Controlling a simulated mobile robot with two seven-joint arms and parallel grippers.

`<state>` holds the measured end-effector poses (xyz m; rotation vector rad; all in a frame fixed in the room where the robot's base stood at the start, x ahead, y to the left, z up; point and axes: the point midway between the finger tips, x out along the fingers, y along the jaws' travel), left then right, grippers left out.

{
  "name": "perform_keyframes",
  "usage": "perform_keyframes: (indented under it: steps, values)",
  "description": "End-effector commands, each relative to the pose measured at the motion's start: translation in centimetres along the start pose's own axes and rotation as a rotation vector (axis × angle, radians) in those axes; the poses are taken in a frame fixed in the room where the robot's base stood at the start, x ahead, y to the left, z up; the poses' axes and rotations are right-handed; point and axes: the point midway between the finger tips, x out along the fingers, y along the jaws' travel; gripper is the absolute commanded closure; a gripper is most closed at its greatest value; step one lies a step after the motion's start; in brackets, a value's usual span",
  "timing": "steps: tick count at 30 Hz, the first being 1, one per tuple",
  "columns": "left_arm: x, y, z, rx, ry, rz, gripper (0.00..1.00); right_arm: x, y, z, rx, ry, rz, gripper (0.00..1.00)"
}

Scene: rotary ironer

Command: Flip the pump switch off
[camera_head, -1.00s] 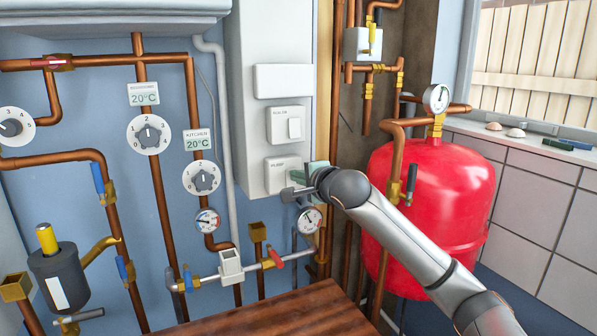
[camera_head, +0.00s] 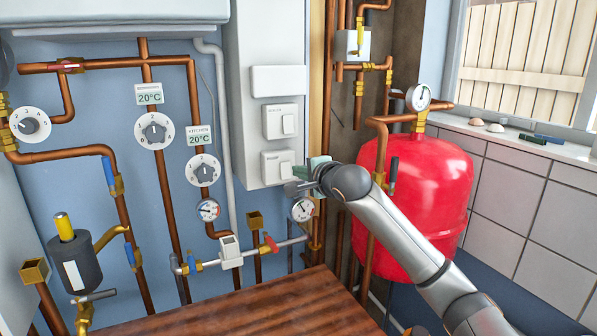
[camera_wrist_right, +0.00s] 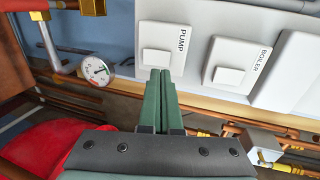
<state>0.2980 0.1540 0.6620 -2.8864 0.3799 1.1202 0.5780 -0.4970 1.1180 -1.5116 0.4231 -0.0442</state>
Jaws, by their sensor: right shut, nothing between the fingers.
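The pump switch (camera_head: 277,164) is a white plate with a rocker, low on the white panel in the head view. In the wrist view, the pump switch (camera_wrist_right: 174,40) carries the label PUMP, and its rocker (camera_wrist_right: 156,56) is just beyond the fingertips. My right gripper (camera_head: 301,172) is beside the plate's right edge. Its green fingers (camera_wrist_right: 160,73) are shut together with nothing between them. I cannot tell whether the tips touch the rocker, or which way the rocker is tilted. My left gripper is not in view.
The boiler switch (camera_head: 281,122) is directly above the pump switch. A pressure gauge (camera_head: 302,209) and copper pipes are just below the right gripper. The red tank (camera_head: 420,185) stands to the right, behind my arm. A wooden surface (camera_head: 235,305) lies below.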

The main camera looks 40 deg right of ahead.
Motion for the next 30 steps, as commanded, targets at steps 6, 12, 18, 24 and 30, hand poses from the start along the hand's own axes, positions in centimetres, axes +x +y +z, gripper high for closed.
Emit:
perform_keyframes:
  steps: [6,12,18,24,30]
  values:
    - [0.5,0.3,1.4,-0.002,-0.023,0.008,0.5,-4.8,-0.8,0.1,-0.004,-0.002,-0.008,1.0]
    - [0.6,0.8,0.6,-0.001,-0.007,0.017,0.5,-7.9,-1.6,0.1,-0.003,-0.002,-0.007,1.0]
    - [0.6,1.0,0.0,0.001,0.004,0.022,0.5,-9.1,-1.8,0.0,-0.003,-0.001,-0.005,1.0]
    - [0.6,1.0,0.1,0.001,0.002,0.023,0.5,-9.2,-1.8,0.0,-0.003,-0.001,-0.004,1.0]
    - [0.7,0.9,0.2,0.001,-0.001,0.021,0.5,-9.1,-1.8,0.0,-0.002,-0.001,-0.004,1.0]
